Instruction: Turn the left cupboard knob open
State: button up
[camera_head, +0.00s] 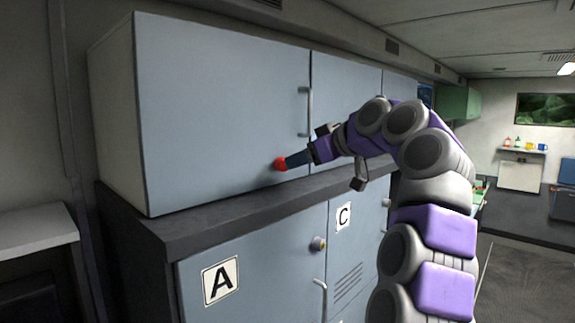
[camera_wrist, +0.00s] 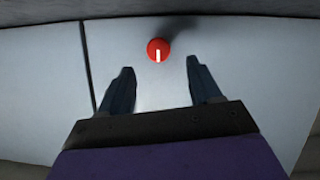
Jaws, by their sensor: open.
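The left upper cupboard door (camera_head: 215,105) is flat, blue-grey and shut. A round red knob (camera_head: 280,163) sits low on it, near its right edge. In the wrist view the red knob (camera_wrist: 158,46) shows a white mark pointing down the picture, toward my gripper. My gripper (camera_wrist: 160,66) is open, its two dark fingers apart, with the knob just beyond the fingertips and between their lines. In the head view my gripper (camera_head: 292,160) reaches from the right to the knob. I cannot tell whether the fingers touch it; nothing is held.
A vertical handle (camera_head: 309,111) is on the door's right side, above my gripper. Dark ledge (camera_head: 200,222) runs below. Open floor (camera_head: 525,275) lies right.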

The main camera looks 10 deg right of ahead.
aim_at(281, 164)
jog(key=x, duration=0.6)
jog(key=shift+w+f+p, duration=0.15)
jog(key=shift+w+p, duration=0.1)
jog(key=shift+p, duration=0.1)
jog(key=c, duration=1)
